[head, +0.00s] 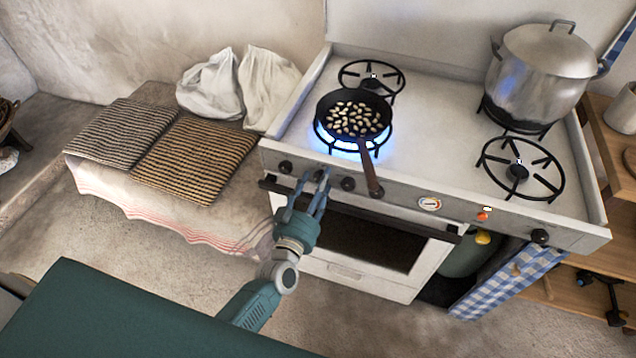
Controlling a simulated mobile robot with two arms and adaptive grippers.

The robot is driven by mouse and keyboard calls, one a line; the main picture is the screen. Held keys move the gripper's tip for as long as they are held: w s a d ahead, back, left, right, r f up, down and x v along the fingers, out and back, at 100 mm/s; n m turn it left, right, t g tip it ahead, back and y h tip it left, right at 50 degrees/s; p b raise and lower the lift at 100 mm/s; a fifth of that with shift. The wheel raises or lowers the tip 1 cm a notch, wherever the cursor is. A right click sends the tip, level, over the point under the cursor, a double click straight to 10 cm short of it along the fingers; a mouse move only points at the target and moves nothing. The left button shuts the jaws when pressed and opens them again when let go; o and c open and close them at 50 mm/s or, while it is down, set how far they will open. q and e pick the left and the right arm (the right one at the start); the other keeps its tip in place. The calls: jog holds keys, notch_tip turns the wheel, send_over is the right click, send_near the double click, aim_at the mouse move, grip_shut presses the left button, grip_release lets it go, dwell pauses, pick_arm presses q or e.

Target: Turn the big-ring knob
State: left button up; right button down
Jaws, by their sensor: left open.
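The white stove has black knobs along its front panel: a left knob (285,167), a knob at my fingertips (320,175), a third knob (348,184) and a far right knob (540,236). I cannot tell from labels which one is the big-ring knob. A blue flame (348,147) burns on the front left ring under a black frying pan (358,112) holding pale beans or nuts. My left gripper (311,181) is open, its fingers pointing up at the panel around or just before the second knob; contact is unclear. My right gripper is out of view.
The pan's handle (372,178) juts over the front edge, right of my gripper. The oven handle bar (405,221) runs below the knobs. A large steel pot (540,68) stands at the back right. A checked towel (510,283) hangs at the right.

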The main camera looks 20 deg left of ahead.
pick_arm(q)
jog(key=c, duration=1.2)
jog(key=shift+o, duration=0.2)
jog(key=shift+m+p, duration=0.4)
jog(key=shift+p, duration=0.05)
jog(key=shift+s+f+m, duration=0.1)
jog(key=shift+f+m, duration=0.05)
jog(key=shift+m, duration=0.15)
jog(key=o, duration=1)
jog(key=shift+o, duration=0.8)
jog(key=s, duration=1.2)
jog(key=shift+a, duration=0.25)
